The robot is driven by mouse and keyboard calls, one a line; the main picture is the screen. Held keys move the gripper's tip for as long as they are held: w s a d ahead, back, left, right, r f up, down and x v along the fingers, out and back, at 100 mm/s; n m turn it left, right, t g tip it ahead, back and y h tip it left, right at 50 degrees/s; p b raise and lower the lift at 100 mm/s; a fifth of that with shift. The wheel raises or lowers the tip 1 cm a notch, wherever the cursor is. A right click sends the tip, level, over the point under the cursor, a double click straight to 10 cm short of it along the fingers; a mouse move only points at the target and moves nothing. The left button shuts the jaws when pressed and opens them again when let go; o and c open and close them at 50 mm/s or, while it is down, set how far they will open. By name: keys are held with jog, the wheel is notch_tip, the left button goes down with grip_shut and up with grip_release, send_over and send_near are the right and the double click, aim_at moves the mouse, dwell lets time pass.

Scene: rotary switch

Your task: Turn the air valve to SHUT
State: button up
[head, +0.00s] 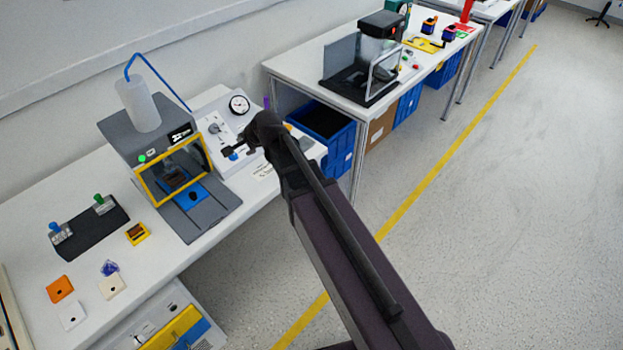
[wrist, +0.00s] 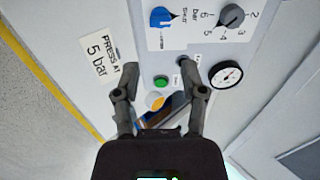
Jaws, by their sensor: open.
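The control panel (head: 204,112) stands on the bench, with a blue knob (wrist: 160,17) that has a dark pointer facing right in the wrist view. Small rotated lettering is beside the pointer; I cannot read it surely. A grey knob (wrist: 231,15) with a numbered bar scale sits to its right. I take the blue knob as the air valve. My gripper (wrist: 157,68) is open and empty, its fingers apart below the blue knob in the wrist view, not around it. In the head view my gripper (head: 247,146) is over the panel's right part and hides some of it.
A round gauge (wrist: 226,75) and a green button (wrist: 161,82) are on the panel. A "PRESS AT 5 bar" label (wrist: 100,55) lies left. A grey press machine (head: 150,140) stands left of the panel. A blue bin (head: 325,130) sits below, right of the bench.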

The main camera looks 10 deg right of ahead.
jog(key=s+d+f+n+g+h, duration=0.2)
jog(key=s+d+n, duration=0.3)
jog(key=s+d, duration=0.3)
jog(key=s+d+f+n+g+h, duration=0.1)
jog(key=s+d+f+n+g, duration=0.1)
jog(key=s+d, duration=0.6)
jog(key=shift+s+d+n+g+h, duration=0.35)
jog(key=shift+n+g, duration=0.45)
jog(key=shift+n, duration=0.6)
jog(key=shift+a, duration=0.1)
jog(key=shift+s+d+n+g+h, duration=0.3)
jog(key=shift+s+d, duration=0.2)
jog(key=shift+s, duration=0.2)
jog(key=shift+s+d+n+g+h, duration=0.1)
jog(key=shift+s+d+n+g, duration=0.1)
jog(key=shift+s+d+n, duration=0.35)
jog(key=shift+s, duration=0.1)
